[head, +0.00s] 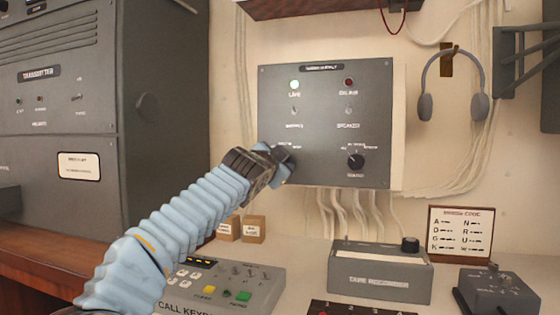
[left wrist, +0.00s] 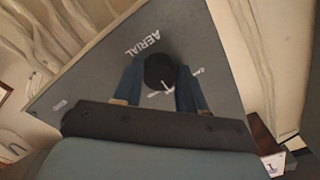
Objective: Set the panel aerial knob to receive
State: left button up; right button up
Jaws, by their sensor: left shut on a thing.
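My left gripper (head: 282,160) reaches the panel's lower left and covers the aerial knob there in the head view. In the left wrist view the black aerial knob (left wrist: 159,68) sits beside the "AERIAL" lettering (left wrist: 143,43). The two blue fingers of my left gripper (left wrist: 158,82) close on its sides. White marks show at the knob's edge, but its setting is not readable. My right gripper is not in view.
A grey cabinet (head: 60,90) stands at left. On the desk are a call keypad (head: 215,285), a tape recorder (head: 380,280), a small grey box (head: 495,290) and a Morse code card (head: 460,233). Headphones (head: 425,106) hang at right. Cables run below the panel.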

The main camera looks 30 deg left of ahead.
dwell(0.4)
pick_arm(q)
jog(key=o, duration=1)
jog(key=shift+o, duration=0.2)
jog(key=b+v, duration=0.4)
jog(key=v, duration=1)
